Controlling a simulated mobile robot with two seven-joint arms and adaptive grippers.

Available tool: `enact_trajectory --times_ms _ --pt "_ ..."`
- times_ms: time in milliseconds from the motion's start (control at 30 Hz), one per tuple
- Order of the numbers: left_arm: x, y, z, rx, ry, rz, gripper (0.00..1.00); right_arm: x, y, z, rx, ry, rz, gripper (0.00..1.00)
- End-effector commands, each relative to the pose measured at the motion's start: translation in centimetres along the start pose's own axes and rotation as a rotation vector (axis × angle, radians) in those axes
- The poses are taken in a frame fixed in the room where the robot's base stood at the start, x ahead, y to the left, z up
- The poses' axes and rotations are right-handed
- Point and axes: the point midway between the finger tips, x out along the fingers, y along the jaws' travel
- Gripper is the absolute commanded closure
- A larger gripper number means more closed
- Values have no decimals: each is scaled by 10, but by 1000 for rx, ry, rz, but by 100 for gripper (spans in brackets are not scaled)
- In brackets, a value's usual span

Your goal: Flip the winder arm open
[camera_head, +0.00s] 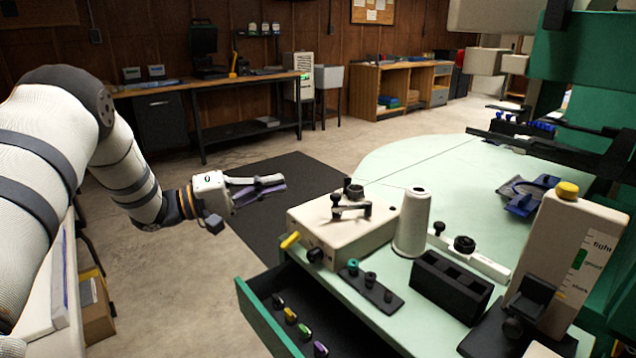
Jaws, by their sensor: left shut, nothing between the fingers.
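The winder (362,236) is a beige box near the left edge of the pale green table. A short grey winder arm (352,210) with dark ends lies across its top, beside a dark upright post (354,190). I cannot tell for sure whether this arm is folded in or out. A yellow lever (290,240) sticks out of the box's left side. My left gripper (272,188) is shut and empty, in the air left of the winder and apart from it, with its fingers pointing right. My right gripper is not in view.
A white thread cone (412,222) stands right of the winder. A black compartment box (450,286) and a beige tension block (568,262) stand farther right. An open drawer (268,322) with small coloured bobbins juts out below the winder. The table's far middle is clear.

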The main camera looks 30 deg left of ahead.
Motion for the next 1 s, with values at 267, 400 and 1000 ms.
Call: enact_trajectory --times_ms 267,400,1000 --pt "39 -2 1 0 -4 -1 100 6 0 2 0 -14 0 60" --pt "70 -2 1 0 -4 -1 100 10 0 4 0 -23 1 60" --pt "87 0 38 0 1 1 100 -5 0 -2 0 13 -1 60"
